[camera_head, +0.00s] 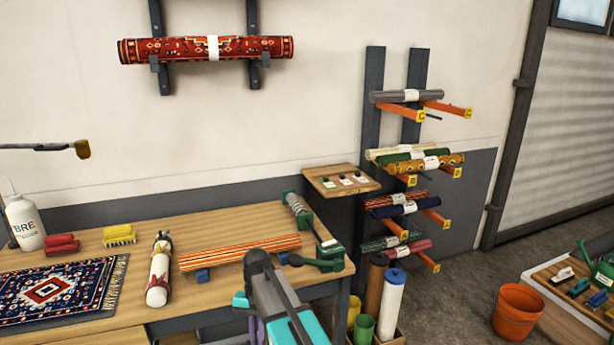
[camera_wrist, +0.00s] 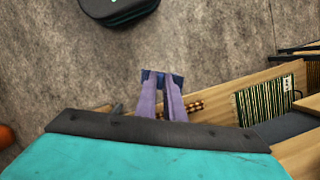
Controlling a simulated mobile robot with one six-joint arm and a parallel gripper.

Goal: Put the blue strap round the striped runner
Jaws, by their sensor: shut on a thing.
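The striped runner (camera_head: 240,251) is a long orange, red and cream roll on the workbench in the head view. It lies across low blue supports (camera_head: 202,275), with its right end near my arm. In the wrist view, the purple fingers of my gripper (camera_wrist: 160,82) are shut on a small dark blue piece, which looks like the blue strap (camera_wrist: 179,79). The piece is above the floor, past the bench edge. In the head view, my gripper (camera_head: 255,329) is low in front of the bench, apart from the runner, and the strap is hidden there.
On the wooden workbench (camera_head: 140,240) lie a white wrapped roll (camera_head: 159,272), a patterned rug (camera_head: 62,290) and a green clamp-like tool (camera_head: 318,262). A rack of rolls (camera_head: 410,150) stands behind at right. An orange bucket (camera_head: 518,311) stands on the floor.

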